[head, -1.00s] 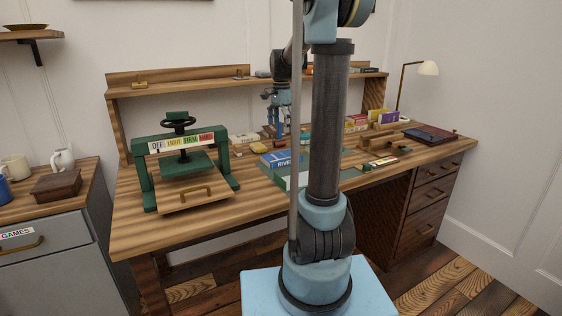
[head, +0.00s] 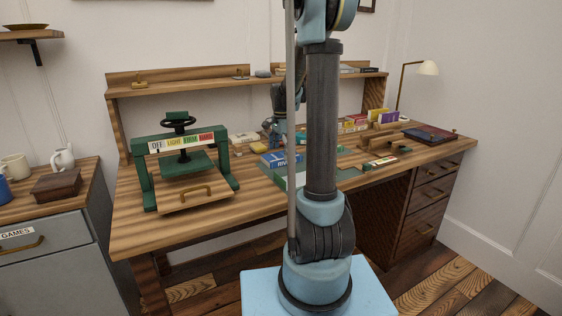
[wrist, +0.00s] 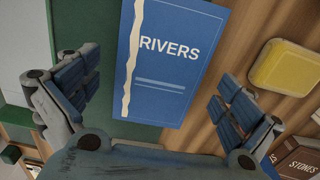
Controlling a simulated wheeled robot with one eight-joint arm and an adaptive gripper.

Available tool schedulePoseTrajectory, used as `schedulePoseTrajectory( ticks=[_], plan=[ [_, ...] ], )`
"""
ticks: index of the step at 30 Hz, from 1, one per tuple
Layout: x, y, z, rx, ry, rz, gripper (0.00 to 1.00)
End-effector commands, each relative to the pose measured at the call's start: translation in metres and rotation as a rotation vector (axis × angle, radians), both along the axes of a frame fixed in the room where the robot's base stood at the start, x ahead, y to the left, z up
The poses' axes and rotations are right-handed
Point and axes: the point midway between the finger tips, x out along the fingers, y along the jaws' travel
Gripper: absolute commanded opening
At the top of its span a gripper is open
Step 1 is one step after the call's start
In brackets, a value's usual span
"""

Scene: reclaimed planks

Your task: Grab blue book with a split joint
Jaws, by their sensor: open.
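The blue book (wrist: 172,72), titled RIVERS, lies flat with its cover up in the wrist view. A ragged cream split runs along the left side of its cover. My gripper (wrist: 153,78) is open and empty, one finger on each side of the book's near part in the picture, with no visible contact. In the head view my gripper (head: 276,132) is above the book, partly hidden by my arm.
A yellow block (wrist: 286,67) lies right of the book, with a brown book (wrist: 298,160) marked STONES nearer. A green press (head: 183,165) stands on the desk's left. Bright books (head: 376,117) stand at the back right. The desk's front left is clear.

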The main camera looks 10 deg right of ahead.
Motion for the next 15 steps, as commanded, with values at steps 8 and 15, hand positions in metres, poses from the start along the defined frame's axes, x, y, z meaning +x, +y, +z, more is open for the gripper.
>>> schedulePoseTrajectory(
  ticks=[8, 15],
  plan=[
    [-0.0002, -0.0001, -0.0073, 0.000, 0.000, 0.000, 1.00],
    [-0.0001, -0.0007, -0.0071, 0.000, 0.000, -0.001, 0.64]
  ],
)
